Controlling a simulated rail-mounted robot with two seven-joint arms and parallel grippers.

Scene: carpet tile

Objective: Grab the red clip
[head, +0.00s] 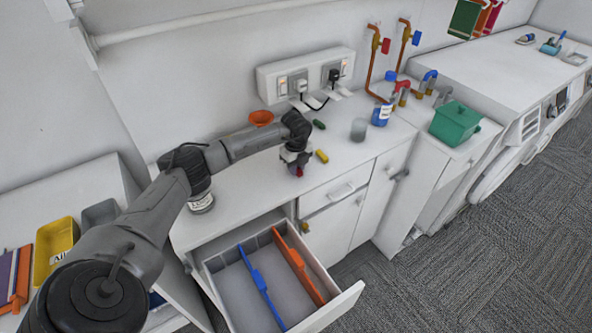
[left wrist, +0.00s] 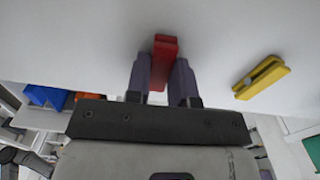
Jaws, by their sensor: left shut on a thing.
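The red clip (left wrist: 164,48) is between the two fingers of my left gripper (left wrist: 160,80) in the left wrist view. The fingers are shut on it, one on each side, and its far end sticks out beyond them. In the head view my left gripper (head: 297,169) is low over the white counter (head: 245,192), with a small bit of red showing at its tip. I cannot tell whether the clip touches the counter. My right gripper is not in view.
A yellow clip (head: 322,156) lies just right of the gripper, and a green one (head: 319,124) lies behind. A grey cup (head: 359,129) and a blue-labelled bottle (head: 381,114) stand further right. An orange bowl (head: 261,118) is at the back. An open drawer (head: 345,299) with dividers is below.

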